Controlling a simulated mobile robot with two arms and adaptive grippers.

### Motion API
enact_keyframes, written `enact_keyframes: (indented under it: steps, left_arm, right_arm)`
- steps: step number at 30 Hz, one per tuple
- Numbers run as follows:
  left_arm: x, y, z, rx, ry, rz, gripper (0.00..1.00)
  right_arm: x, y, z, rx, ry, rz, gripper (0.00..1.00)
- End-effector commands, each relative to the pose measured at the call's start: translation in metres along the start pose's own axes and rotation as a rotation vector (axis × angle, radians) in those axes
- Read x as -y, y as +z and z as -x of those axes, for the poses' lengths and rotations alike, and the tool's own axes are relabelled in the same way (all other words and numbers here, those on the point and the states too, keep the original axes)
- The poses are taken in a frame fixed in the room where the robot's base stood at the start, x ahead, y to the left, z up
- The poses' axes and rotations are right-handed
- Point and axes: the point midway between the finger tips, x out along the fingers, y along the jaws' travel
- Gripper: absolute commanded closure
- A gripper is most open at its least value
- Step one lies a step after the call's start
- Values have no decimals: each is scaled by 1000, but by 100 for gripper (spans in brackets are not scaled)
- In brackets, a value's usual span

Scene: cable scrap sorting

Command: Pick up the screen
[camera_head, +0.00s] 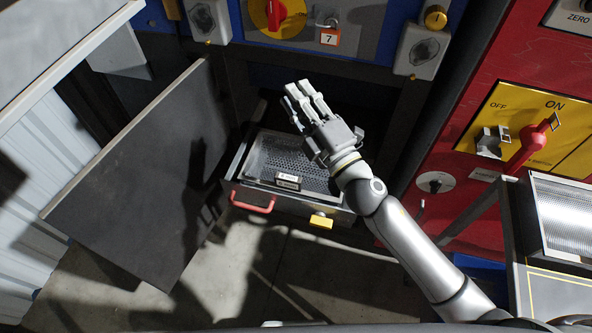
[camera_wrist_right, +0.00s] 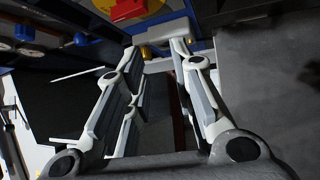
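A perforated metal screen (camera_head: 290,158) lies in the open top of a grey drawer (camera_head: 324,208) below the machine. The drawer has a red handle and a yellow block on its front. My right gripper (camera_head: 303,97) is above the drawer's far right part in the head view, with its fingers pointing up and left, and it covers part of the screen. In the wrist view the fingers of my right gripper (camera_wrist_right: 157,55) stand apart with nothing between them. I cannot make out the screen there. My left gripper is not in view.
A dark open door panel (camera_head: 140,185) stands left of the drawer. A red cabinet (camera_head: 535,65) with a red lever (camera_head: 530,145) is at the right. A blue-framed panel with a red knob (camera_head: 275,12) is above. Concrete floor (camera_head: 320,280) lies in front.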

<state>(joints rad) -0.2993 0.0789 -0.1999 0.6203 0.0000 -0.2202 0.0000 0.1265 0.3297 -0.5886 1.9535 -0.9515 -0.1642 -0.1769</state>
Motion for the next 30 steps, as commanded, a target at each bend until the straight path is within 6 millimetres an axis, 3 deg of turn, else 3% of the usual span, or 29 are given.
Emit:
enact_keyframes:
  steps: [2, 5, 7, 9, 11, 15, 18, 22, 25, 30]
  left_arm:
    - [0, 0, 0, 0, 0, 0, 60]
    - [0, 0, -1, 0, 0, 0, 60]
    - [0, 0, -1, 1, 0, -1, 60]
    - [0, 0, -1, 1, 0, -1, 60]
    - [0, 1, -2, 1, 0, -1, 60]
    - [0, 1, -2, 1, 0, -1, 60]
    - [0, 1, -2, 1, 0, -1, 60]
    - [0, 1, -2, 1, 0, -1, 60]
    - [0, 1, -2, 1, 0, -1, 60]
    - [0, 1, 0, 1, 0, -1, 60]
  right_arm:
    - [-8, -43, -14, -218, 41, 217, 77]
    - [4, -91, -14, -489, 59, 489, 77]
    - [24, -113, -7, -674, 47, 683, 77]
    - [52, -121, 4, -854, 12, 876, 77]
    - [78, -117, 16, -1005, -38, 1039, 77]
    - [131, -70, 42, -1300, -214, 1365, 77]
    - [150, -27, 56, -1442, -351, 1525, 77]
    - [158, 12, 66, -1544, -477, 1635, 77]
    - [164, 23, 69, -1574, -517, 1661, 77]
    - [189, 17, 66, -1579, -520, 1661, 77]
